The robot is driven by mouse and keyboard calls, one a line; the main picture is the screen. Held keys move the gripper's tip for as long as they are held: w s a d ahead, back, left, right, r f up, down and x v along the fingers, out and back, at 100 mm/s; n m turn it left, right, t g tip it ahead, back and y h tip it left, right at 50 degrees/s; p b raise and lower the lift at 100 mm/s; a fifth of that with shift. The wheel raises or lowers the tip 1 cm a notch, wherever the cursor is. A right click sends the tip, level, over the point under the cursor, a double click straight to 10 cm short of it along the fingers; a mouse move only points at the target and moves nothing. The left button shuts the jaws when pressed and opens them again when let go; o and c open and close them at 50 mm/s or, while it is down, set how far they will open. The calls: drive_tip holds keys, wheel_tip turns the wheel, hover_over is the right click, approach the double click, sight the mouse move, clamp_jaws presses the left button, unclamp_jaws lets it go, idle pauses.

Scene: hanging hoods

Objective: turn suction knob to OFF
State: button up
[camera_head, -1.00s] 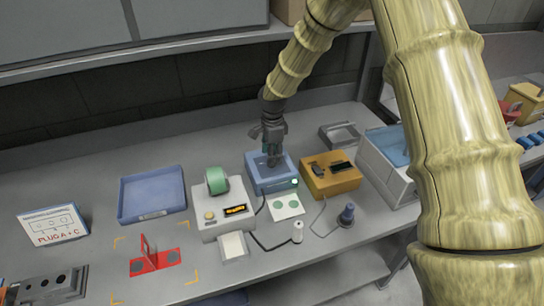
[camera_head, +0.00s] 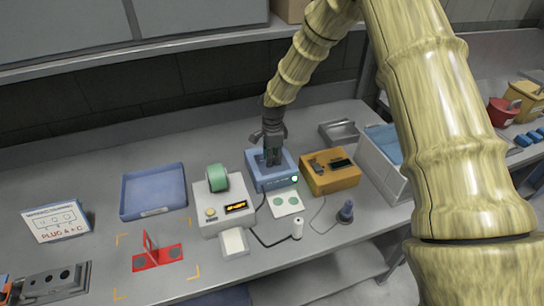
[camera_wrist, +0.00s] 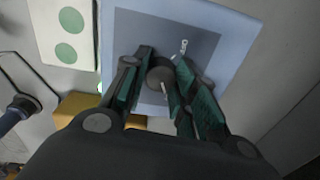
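The suction knob (camera_wrist: 160,78) is a round dark knob with a white pointer line, on the grey top panel of a blue box (camera_wrist: 230,20). The blue box also shows in the head view (camera_head: 272,181), with a lit green spot on its front. My gripper (camera_wrist: 165,68) points down over the panel, its two green-padded fingers open on either side of the knob. Whether they touch it I cannot tell. A small white mark (camera_wrist: 183,47) lies on the panel beyond the knob. In the head view my gripper (camera_head: 272,160) hides the knob.
A white device with a green roll (camera_head: 217,178) stands left of the blue box, and a yellow box (camera_head: 330,178) close on its right. A white card with green discs (camera_head: 286,202) lies in front. A blue tray (camera_head: 153,190) is farther left.

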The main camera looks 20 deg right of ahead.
drive_tip(key=shift+n, duration=0.4)
drive_tip(key=shift+w+d+n+b, duration=0.1)
drive_tip(key=shift+n+b, duration=0.4)
drive_tip(key=shift+n, duration=0.4)
drive_tip(key=n+b, duration=0.1)
drive_tip(key=n, duration=0.7)
drive_tip(key=shift+r+b, duration=0.1)
drive_tip(key=shift+b, duration=0.25)
drive_tip(key=n, duration=0.3)
drive_tip(key=shift+w+n+y, duration=0.1)
drive_tip(key=shift+n+y, duration=0.2)
drive_tip(key=shift+n, duration=0.1)
drive_tip(key=n, duration=0.5)
drive_tip(key=shift+g+b, duration=0.3)
drive_tip(key=shift+b, duration=0.1)
drive_tip(key=shift+w+r+n, duration=0.1)
drive_tip(key=shift+n, duration=2.2)
